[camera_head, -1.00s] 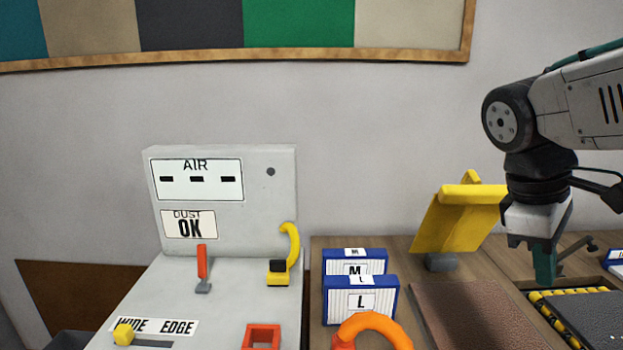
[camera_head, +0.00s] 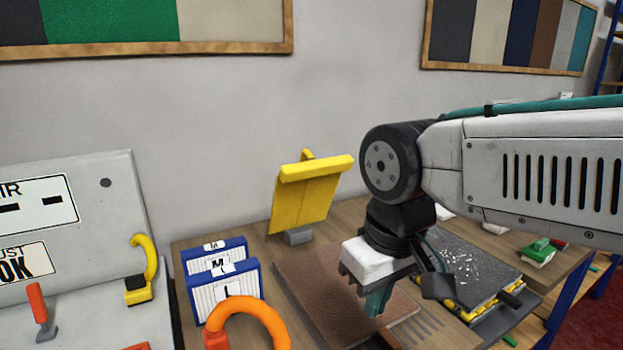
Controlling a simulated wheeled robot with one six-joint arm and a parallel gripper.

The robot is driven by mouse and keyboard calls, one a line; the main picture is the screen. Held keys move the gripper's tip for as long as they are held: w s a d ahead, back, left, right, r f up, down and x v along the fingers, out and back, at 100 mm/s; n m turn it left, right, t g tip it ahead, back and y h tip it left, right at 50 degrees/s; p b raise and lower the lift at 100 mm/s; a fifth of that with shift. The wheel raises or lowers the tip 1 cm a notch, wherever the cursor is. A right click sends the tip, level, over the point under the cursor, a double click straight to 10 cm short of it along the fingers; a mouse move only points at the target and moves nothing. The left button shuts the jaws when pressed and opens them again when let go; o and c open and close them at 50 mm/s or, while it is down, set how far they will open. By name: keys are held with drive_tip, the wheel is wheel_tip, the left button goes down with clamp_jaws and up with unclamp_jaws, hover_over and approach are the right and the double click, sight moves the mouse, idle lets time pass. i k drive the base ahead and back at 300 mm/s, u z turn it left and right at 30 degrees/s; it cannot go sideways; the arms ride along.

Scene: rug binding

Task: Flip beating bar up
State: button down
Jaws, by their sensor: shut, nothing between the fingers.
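A yellow panel (camera_head: 303,205) with a thick rounded bar (camera_head: 317,168) along its top edge stands raised and leaning back on a small grey block (camera_head: 298,236) at the back of the table. It looks like the beating bar, but no label confirms this. My gripper (camera_head: 376,302) points down over the right part of a brown mat (camera_head: 315,290), to the right of the yellow panel and nearer to me. Its teal fingers are shut and empty, clear of the panel. Whether the fingertips touch the mat cannot be told.
Blue boxes marked M and L (camera_head: 222,290) and an orange ring-shaped handle (camera_head: 250,312) stand left of the mat. A grey machine (camera_head: 90,220) is at far left. A dark speckled slab (camera_head: 470,270) with yellow-black edging lies right, partly behind my arm. Wall boards hang above.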

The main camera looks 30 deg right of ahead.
sight(305, 189)
drive_tip(key=k, duration=0.45)
drive_tip(key=u, duration=1)
drive_tip(key=k, duration=0.85)
drive_tip(key=z, duration=1.05)
drive_tip(key=i, duration=1)
